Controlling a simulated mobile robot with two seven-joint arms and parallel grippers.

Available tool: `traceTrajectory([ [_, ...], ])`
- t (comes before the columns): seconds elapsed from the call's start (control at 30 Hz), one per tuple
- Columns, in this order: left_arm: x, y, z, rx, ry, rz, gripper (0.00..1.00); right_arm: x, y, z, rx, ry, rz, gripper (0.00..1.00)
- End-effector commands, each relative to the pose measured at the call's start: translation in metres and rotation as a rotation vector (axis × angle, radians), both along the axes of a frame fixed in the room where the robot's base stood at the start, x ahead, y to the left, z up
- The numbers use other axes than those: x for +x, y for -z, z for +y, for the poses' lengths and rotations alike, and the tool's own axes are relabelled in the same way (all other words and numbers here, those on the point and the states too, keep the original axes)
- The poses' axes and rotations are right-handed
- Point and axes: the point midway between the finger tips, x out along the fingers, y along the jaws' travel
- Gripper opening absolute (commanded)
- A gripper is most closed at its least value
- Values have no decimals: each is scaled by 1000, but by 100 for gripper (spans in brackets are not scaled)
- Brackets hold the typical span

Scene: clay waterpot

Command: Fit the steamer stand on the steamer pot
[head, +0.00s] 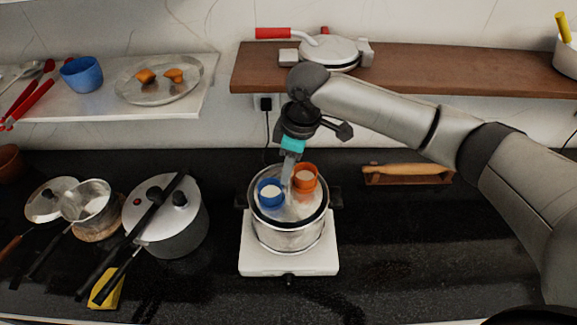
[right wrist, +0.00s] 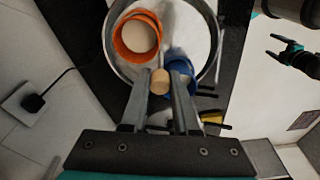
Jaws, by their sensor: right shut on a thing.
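The steamer pot (head: 288,240) is a silver metal pot standing on a white stove (head: 287,263). The steamer stand (head: 297,212) is a round metal plate at the pot's mouth. It carries a blue cup (head: 270,192) and an orange cup (head: 305,178), both with pale contents. My right gripper (head: 289,180) points down between the cups. In the right wrist view its fingers (right wrist: 160,84) are shut on the stand's light wooden knob (right wrist: 160,76). I cannot tell whether the plate rests on the pot. My left gripper (right wrist: 283,50) shows at the wrist view's right, its jaws unclear.
A lidded cooker (head: 165,215) and smaller pans (head: 88,203) with long handles stand to the left. A wooden shelf (head: 420,68) and a white shelf (head: 190,95) run along the wall. A wooden roller board (head: 408,174) lies at the back right; the counter's right front is clear.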

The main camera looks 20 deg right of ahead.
Motion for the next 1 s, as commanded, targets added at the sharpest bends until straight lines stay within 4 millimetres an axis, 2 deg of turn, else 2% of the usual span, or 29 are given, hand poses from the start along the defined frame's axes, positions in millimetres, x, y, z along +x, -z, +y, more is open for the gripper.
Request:
traceTrajectory([
  [0.27, 0, 0, 0, 0, -1, 0, 85, 0, 1, 0, 1, 0, -1, 0],
  [1.0, 0, -1, 0, 0, 0, 0, 85, 0, 23, 0, 1, 1, 0, 0],
])
